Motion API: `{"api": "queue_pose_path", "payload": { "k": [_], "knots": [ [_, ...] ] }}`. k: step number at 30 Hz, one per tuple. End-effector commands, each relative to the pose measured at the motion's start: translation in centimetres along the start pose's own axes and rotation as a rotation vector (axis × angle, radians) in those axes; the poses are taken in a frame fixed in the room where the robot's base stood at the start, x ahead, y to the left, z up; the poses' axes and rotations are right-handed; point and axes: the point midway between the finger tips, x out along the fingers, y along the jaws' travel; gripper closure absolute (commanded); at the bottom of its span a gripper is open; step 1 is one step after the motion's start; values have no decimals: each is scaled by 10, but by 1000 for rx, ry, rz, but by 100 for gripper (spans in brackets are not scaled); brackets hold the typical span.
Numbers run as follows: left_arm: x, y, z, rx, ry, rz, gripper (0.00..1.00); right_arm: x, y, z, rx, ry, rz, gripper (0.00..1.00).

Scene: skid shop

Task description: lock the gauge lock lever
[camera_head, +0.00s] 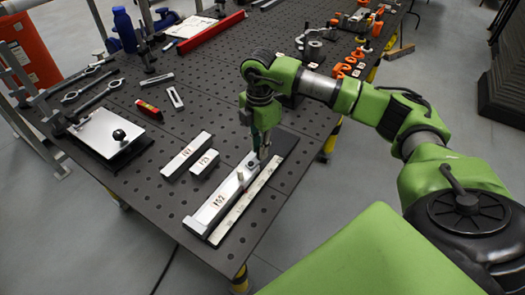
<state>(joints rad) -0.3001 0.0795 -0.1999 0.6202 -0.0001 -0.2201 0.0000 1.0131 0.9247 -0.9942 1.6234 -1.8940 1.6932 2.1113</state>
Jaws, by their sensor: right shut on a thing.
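The length gauge (225,199) lies near the table's front right corner, a silver bar marked 152 with a pale ruler strip (238,209) along its right side. A small upright pin (240,177) stands on the bar. My right gripper (261,150) points down at the far end of the gauge. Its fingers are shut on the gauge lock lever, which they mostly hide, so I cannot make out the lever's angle. My left gripper is not in view.
Two loose silver blocks (186,156) and (204,163) lie left of the gauge. A plate with a black knob (105,133) sits at the table's left edge. A red-and-yellow level (149,109) lies farther back. Clamps and orange parts (345,70) stand at the back right.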

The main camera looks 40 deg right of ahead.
Motion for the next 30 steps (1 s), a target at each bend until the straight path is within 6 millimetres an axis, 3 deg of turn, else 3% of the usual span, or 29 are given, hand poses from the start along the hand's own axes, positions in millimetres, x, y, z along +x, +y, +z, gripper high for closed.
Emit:
{"api": "queue_pose_path", "payload": {
  "k": [30],
  "knots": [
    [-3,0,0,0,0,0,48,1,-16,-4,-4,2,-7,93]
  ]
}}
